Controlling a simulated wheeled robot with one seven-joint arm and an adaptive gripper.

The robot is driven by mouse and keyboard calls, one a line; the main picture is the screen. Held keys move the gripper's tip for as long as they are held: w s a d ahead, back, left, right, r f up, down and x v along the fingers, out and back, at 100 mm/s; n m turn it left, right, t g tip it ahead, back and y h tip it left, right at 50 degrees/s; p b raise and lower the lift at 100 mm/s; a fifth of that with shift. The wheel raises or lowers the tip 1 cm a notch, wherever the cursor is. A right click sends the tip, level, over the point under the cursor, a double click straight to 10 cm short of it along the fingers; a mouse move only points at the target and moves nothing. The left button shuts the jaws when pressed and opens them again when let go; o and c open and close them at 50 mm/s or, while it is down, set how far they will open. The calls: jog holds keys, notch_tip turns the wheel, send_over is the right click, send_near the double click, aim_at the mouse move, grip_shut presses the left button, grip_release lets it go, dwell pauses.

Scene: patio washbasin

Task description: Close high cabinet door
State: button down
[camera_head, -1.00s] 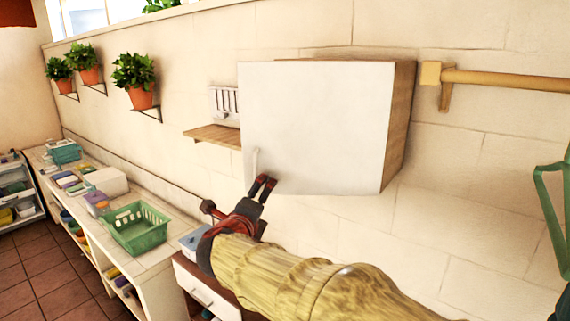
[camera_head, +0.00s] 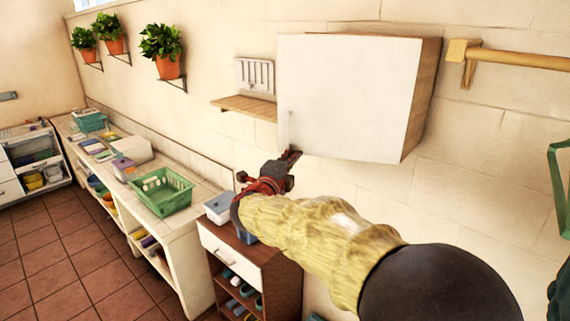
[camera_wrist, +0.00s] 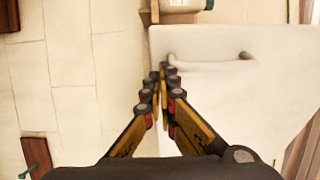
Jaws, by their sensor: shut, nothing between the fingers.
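The high cabinet (camera_head: 424,85) hangs on the wall and has a wooden side. Its white door (camera_head: 345,95) faces me and looks flush along the right; whether its left edge stands slightly out cannot be told. The pale handle (camera_head: 289,125) sits at the door's lower left, and it also shows in the wrist view (camera_wrist: 210,62). My gripper (camera_head: 294,154) is shut and empty, with its fingertips at the door's lower left corner, just below the handle. In the wrist view my gripper (camera_wrist: 162,72) overlaps the door's edge beside the handle; contact is unclear.
A wooden shelf (camera_head: 243,107) with a metal rack (camera_head: 254,76) is left of the cabinet. A yellow rail (camera_head: 510,58) is on the right. Below are a drawer unit (camera_head: 235,255) and a counter with a green basket (camera_head: 162,192). Tiled floor at lower left is clear.

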jog(key=x, duration=0.4)
jog(key=shift+w+f+p, duration=0.2)
jog(key=shift+f+p, duration=0.1)
jog(key=shift+p, duration=0.05)
jog(key=shift+d+r, duration=0.15)
jog(key=shift+w, duration=0.15)
jog(key=shift+w+h, duration=0.15)
jog(key=shift+h, duration=0.15)
jog(key=w+d+m+g+h+p, duration=0.2)
jog(key=w+d+h+p, duration=0.1)
jog(key=w, duration=0.6)
jog(key=shift+d+m+h, duration=0.3)
jog(key=shift+d+m, duration=0.05)
jog(key=shift+m, duration=0.05)
jog(key=shift+w, duration=0.1)
